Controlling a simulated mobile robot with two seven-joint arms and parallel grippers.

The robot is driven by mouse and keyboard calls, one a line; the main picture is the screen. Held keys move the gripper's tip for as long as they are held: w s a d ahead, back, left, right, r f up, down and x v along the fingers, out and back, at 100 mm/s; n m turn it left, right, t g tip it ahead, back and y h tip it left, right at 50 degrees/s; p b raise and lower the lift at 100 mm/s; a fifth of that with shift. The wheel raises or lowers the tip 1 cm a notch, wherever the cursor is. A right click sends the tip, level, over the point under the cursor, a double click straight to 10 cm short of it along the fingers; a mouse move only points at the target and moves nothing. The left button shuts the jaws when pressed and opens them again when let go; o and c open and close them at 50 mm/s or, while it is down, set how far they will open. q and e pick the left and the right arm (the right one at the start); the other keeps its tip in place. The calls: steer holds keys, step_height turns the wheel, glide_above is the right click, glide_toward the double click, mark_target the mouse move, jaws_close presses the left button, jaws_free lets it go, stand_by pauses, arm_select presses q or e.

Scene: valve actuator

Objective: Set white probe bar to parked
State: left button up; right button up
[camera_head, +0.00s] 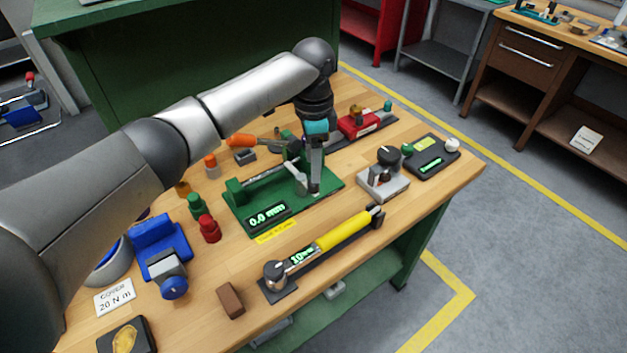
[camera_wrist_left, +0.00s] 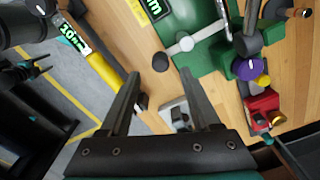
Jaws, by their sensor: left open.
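The white probe bar (camera_head: 297,178) sits on the green fixture (camera_head: 238,209), beside my left gripper. My left gripper (camera_head: 315,190) points down over the right part of the fixture. In the wrist view its two fingers (camera_wrist_left: 160,76) are apart, with nothing held between them. The fingers and wrist hide part of the fixture in the head view.
A grey block with a black knob (camera_head: 388,156) stands right of the fixture. A yellow-handled tool (camera_head: 343,231) lies in front. Red and green knobbed pieces (camera_head: 209,230), a blue vise (camera_head: 160,247) and a red block (camera_head: 358,125) stand around. Bare wood shows at front right.

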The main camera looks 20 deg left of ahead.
arm_select(q)
step_height(320, 180, down, 6)
steer(key=shift+b, duration=0.3)
jaws_close()
stand_by(0.5)
